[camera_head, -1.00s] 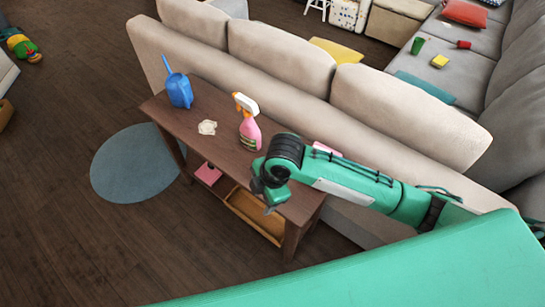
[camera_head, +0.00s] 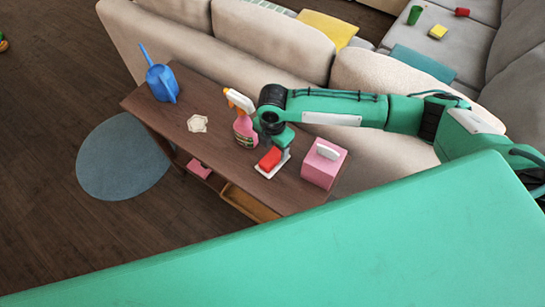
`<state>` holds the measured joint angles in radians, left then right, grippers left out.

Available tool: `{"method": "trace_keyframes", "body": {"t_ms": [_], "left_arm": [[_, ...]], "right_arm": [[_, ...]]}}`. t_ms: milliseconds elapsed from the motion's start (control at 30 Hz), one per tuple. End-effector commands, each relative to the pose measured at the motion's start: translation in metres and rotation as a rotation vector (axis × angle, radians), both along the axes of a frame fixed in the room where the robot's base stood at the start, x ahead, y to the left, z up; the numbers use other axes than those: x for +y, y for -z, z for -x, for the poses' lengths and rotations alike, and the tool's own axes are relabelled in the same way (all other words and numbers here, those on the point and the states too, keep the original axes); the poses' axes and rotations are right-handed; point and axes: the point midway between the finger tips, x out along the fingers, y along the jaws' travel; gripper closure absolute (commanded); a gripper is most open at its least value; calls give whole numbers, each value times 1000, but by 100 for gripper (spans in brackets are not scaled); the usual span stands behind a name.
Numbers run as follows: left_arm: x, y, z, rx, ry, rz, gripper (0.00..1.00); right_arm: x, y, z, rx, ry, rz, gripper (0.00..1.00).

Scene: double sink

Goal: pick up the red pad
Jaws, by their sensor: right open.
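The red pad (camera_head: 270,159) lies on a small white base (camera_head: 284,163) on the brown wooden table (camera_head: 218,150), between a pink spray bottle and a pink tissue box. My right gripper (camera_head: 278,144) points down just behind and above the red pad. It is open, and its fingertips are small and partly hidden, so I cannot tell whether they touch the pad. My left gripper is not in view.
The pink spray bottle (camera_head: 244,134) stands close left of my right gripper. The pink tissue box (camera_head: 325,169) is close on its right. A white coaster-like piece (camera_head: 197,124) and a blue watering can (camera_head: 162,83) are farther left. A beige sofa (camera_head: 265,45) stands behind the table.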

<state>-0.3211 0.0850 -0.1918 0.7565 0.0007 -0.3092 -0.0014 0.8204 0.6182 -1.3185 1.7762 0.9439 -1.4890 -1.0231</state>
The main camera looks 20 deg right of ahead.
Motion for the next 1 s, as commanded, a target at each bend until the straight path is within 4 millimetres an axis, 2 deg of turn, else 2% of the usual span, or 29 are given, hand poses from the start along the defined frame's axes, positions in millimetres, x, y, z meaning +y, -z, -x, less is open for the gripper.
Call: {"method": "trace_keyframes", "body": {"t_ms": [267,533,833,867,1000], "left_arm": [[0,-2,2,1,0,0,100],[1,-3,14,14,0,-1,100],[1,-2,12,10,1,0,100],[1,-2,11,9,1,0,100],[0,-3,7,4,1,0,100]], "right_arm": [[0,23,-1,2,1,1,35],[-1,61,-5,2,0,0,35],[-1,68,-5,-1,0,-1,35],[-1,68,-5,-1,0,-1,36],[-1,67,-5,-1,0,-1,64]]}}
